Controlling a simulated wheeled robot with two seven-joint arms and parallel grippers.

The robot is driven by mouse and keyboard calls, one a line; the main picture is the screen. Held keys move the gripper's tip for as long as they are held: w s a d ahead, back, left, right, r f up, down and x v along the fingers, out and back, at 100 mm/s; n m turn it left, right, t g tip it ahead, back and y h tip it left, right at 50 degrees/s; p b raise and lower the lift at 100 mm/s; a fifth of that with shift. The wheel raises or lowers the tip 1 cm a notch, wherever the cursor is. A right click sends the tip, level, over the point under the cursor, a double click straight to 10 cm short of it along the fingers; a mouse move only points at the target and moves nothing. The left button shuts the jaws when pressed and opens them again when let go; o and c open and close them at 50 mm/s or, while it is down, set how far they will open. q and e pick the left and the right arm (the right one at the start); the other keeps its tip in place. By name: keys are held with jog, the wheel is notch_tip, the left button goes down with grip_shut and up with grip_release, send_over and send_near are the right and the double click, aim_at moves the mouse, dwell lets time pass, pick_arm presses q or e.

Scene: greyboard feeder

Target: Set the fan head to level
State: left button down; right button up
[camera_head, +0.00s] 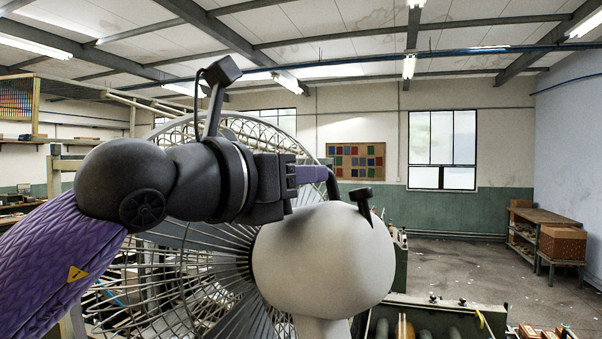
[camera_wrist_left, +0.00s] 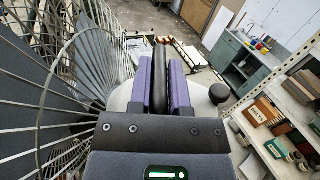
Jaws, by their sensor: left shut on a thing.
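The fan head has a round cream motor housing (camera_head: 325,262) with a wire cage (camera_head: 215,285) on its far left side. A black handle (camera_head: 330,180) arches over the top of the housing, and a black knob (camera_head: 362,194) stands beside it. My left gripper (camera_head: 308,175) is shut on the handle. In the left wrist view the purple fingers (camera_wrist_left: 163,88) lie on both sides of the black handle (camera_wrist_left: 161,65). The knob (camera_wrist_left: 219,93) is apart from the fingers there. My arm hides part of the cage. The exact tilt of the head is hard to tell.
A machine with rollers (camera_head: 425,315) stands at lower right, close to the fan. A wooden bench (camera_head: 535,228) with boxes is by the right wall. The concrete floor (camera_head: 455,265) between them is mostly clear. Shelves with boxes (camera_wrist_left: 285,125) show at right in the wrist view.

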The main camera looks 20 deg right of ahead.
aim_at(337, 207)
dwell(0.9)
pick_arm(q)
jog(key=s+d+m+b, duration=0.1)
jog(key=s+b, duration=0.1)
jog(key=s+d+m+b, duration=0.1)
jog(key=s+b, duration=0.1)
jog(key=shift+d+m, duration=0.2)
jog(key=shift+m, duration=0.2)
jog(key=shift+s+d+b, duration=0.2)
jog(key=shift+s+b, duration=0.1)
jog(key=shift+s, duration=0.05)
jog(key=shift+w+a+r, duration=0.1)
jog(key=shift+r, duration=0.05)
jog(key=c, duration=0.6)
grip_release()
